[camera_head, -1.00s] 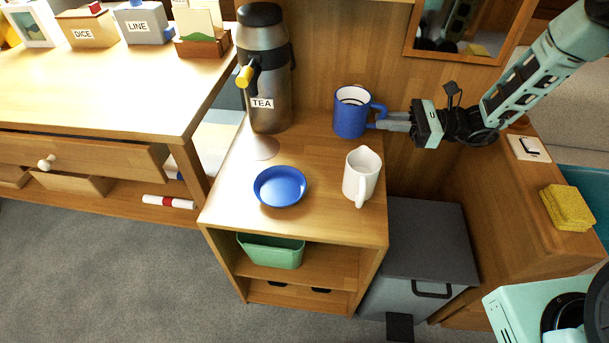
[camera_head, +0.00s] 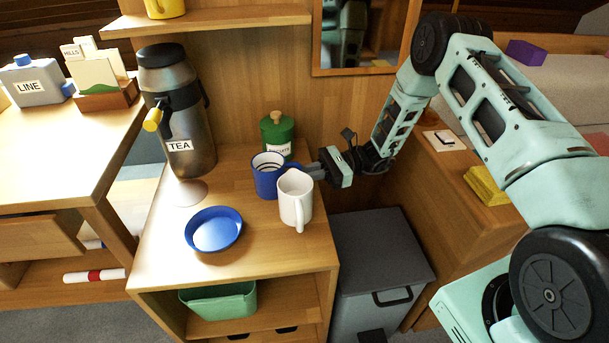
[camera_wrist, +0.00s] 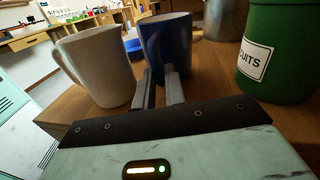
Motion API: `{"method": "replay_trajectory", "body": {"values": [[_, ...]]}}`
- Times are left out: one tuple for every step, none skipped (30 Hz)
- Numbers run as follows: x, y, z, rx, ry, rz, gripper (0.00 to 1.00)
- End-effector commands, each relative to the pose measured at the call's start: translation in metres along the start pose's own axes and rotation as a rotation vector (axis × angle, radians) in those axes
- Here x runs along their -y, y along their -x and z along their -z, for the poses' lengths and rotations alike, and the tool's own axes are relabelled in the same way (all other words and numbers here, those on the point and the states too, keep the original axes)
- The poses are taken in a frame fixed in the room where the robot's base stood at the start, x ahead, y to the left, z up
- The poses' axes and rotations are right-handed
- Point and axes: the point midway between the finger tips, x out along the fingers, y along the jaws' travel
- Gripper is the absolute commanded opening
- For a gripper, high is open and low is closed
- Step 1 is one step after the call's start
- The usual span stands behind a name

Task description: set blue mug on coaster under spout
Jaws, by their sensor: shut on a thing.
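The blue mug (camera_head: 265,178) is at the right of the small wooden cabinet top, behind the white mug (camera_head: 296,198), which overlaps it in the head view. My gripper (camera_head: 308,168) is shut on the blue mug's handle from the right. In the wrist view the fingers (camera_wrist: 160,78) reach the blue mug (camera_wrist: 170,42), and the white mug (camera_wrist: 98,66) stands close on the left. The blue mug looks upright; I cannot tell if its base touches the wood. The pale round coaster (camera_head: 188,193) lies bare below the yellow spout (camera_head: 153,119) of the TEA dispenser (camera_head: 184,135).
A green canister (camera_head: 277,136) stands just behind the blue mug and shows at the right in the wrist view (camera_wrist: 280,55). A blue dish (camera_head: 214,230) lies in front of the coaster. The wood between the mugs and the coaster is clear. A grey bin (camera_head: 378,255) stands right of the cabinet.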

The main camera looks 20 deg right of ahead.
Motion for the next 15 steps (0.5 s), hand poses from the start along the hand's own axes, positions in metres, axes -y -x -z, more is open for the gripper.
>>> {"method": "replay_trajectory", "body": {"values": [[0.0004,0.0001,0.0002,0.001,0.002,0.0,0.0],[0.0004,0.0002,-0.0003,0.001,0.002,0.0,0.0],[0.0005,0.0002,-0.0006,0.001,0.002,0.001,0.0],[0.0005,0.0002,-0.0007,0.001,0.002,0.001,0.0],[0.0005,0.0002,-0.0007,0.001,0.002,0.001,0.0],[0.0004,0.0001,-0.0006,0.001,0.002,0.0,0.0],[0.0004,0.0002,-0.0002,0.001,0.002,0.001,0.0],[0.0003,0.0002,0.0006,0.001,0.002,0.001,0.0],[0.0002,0.0001,0.0021,0.002,0.002,0.001,0.0],[0.0002,0.0001,0.0031,0.002,0.002,0.001,0.0],[0.0001,0.0,0.004,0.002,0.002,0.0,0.0],[0.0001,0.0001,0.0032,0.0,0.002,0.0,0.23],[0.0,0.0001,0.0031,0.0,0.001,0.0,0.32],[0.0,0.0001,0.0031,0.0,0.001,0.0,0.34],[0.0,0.0001,0.003,0.0,0.001,0.0,0.34]]}}
